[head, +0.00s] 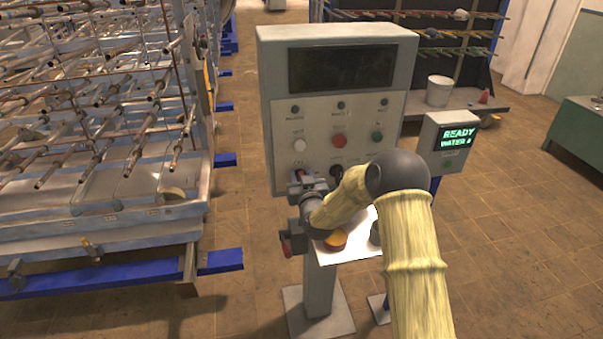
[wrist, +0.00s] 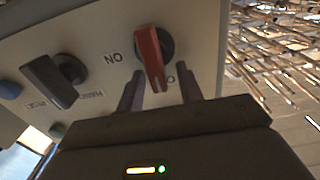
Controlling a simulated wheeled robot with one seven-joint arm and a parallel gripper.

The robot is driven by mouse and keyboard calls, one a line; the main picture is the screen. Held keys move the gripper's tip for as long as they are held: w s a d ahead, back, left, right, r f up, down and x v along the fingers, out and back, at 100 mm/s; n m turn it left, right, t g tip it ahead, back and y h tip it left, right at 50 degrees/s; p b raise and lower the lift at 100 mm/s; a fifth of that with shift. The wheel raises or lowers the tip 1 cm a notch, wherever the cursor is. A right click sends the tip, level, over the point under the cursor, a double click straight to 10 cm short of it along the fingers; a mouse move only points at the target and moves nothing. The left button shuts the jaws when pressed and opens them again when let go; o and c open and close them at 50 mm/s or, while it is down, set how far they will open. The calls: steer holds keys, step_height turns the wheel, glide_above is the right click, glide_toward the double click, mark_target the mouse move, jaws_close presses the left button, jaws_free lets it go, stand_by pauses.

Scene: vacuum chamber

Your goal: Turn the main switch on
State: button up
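The main switch, a red rotary handle (wrist: 152,58) on a dark round base, is on the panel face in the wrist view. Its handle points down towards my gripper, with a slight tilt. A label reading "NO", apparently an upside-down "ON", is left of it; a partly hidden label is right. My gripper (wrist: 161,78) is open, one dark finger on each side of the handle's lower end, with gaps showing; contact cannot be told. In the head view my gripper (head: 297,184) is at the lower left of the grey control cabinet (head: 408,60), largely hiding the switch.
A black rotary switch (wrist: 57,82) sits beside the red one. The cabinet has a dark display, several buttons and a lower shelf (head: 345,252) with a red-and-yellow button (head: 335,240). A "READY" box (head: 447,145) stands right. A rack of metal rods (head: 100,110) is left.

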jaws_close()
steer(key=shift+f+b, duration=0.2)
steer(key=shift+b, duration=0.25)
steer(key=shift+d+f+m+b, duration=0.25)
steer(key=shift+m+b, duration=0.55)
steer(key=shift+b, duration=0.35)
steer(key=shift+w+d+f+m+b, duration=0.1)
steer(key=shift+d+f+m+b, duration=0.25)
steer(key=shift+m+b, duration=2.6)
steer(key=shift+w+d+f+m+b, duration=0.1)
steer(key=shift+d+f+m+b, duration=0.3)
steer(key=shift+m+b, duration=2.55)
steer(key=shift+w+d+f+m+b, duration=0.15)
steer(key=shift+f+m+b, duration=0.3)
steer(key=shift+m+b, duration=2.45)
steer(key=shift+n+b, duration=0.5)
steer(key=shift+b, duration=0.25)
